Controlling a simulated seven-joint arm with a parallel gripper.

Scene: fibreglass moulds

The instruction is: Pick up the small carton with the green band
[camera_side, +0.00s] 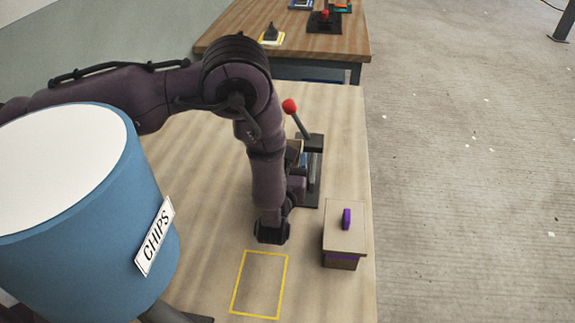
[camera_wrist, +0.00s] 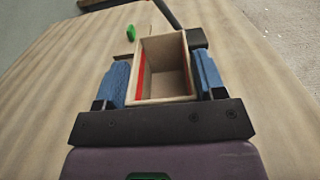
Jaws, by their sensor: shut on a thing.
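My gripper (camera_wrist: 163,78) is shut on a small open-topped wooden box (camera_wrist: 165,98), with one blue finger on each side of it. A red stripe runs along the box's left wall, and the inside looks empty. I see no green band on it; its outer faces are mostly hidden. A small green piece (camera_wrist: 130,33) shows just beyond the box. In the side view my gripper is mostly hidden behind my wrist, beside the black lever stand. Another box (camera_side: 343,228) with a lid, a purple knob and a purple band stands to the right.
The black stand (camera_side: 315,165) with a red-balled lever (camera_side: 289,106) is close to my gripper. A yellow outlined rectangle (camera_side: 238,285) on the table is empty. A large blue drum (camera_side: 100,240) marked CHIPS fills the left front. A second table (camera_side: 235,22) stands behind.

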